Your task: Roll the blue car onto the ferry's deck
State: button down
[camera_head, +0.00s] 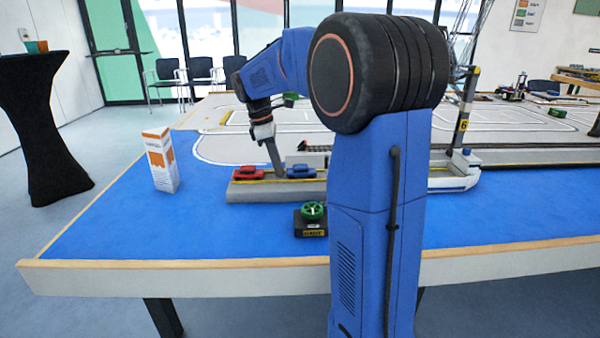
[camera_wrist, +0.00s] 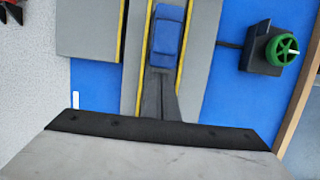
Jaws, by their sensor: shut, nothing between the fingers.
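The blue car (camera_head: 301,171) stands on a grey strip with yellow edge lines, right of the red car (camera_head: 248,172). In the wrist view the blue car (camera_wrist: 168,38) sits between two yellow lines. My gripper (camera_head: 279,172) points down between the two cars. In the wrist view its shut fingertips (camera_wrist: 160,74) are close to the car's near end; I cannot tell whether they touch it. A low white and grey hull (camera_head: 455,180) at the right, seemingly the ferry, is partly hidden behind my arm.
A dark box with a green handwheel (camera_head: 312,213) stands in front of the strip; it also shows in the wrist view (camera_wrist: 280,48). An orange and white carton (camera_head: 160,160) stands at left. A crane leg (camera_head: 464,122) rises by the hull. The blue tabletop in front is mostly clear.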

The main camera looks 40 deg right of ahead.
jog(key=shift+d, duration=0.1)
jog(key=shift+s+d, duration=3.1)
jog(key=shift+d, duration=1.45)
jog(key=shift+s+d, duration=3.1)
jog(key=shift+d, duration=1.5)
jog(key=shift+s+d, duration=3.1)
jog(key=shift+d, duration=1.45)
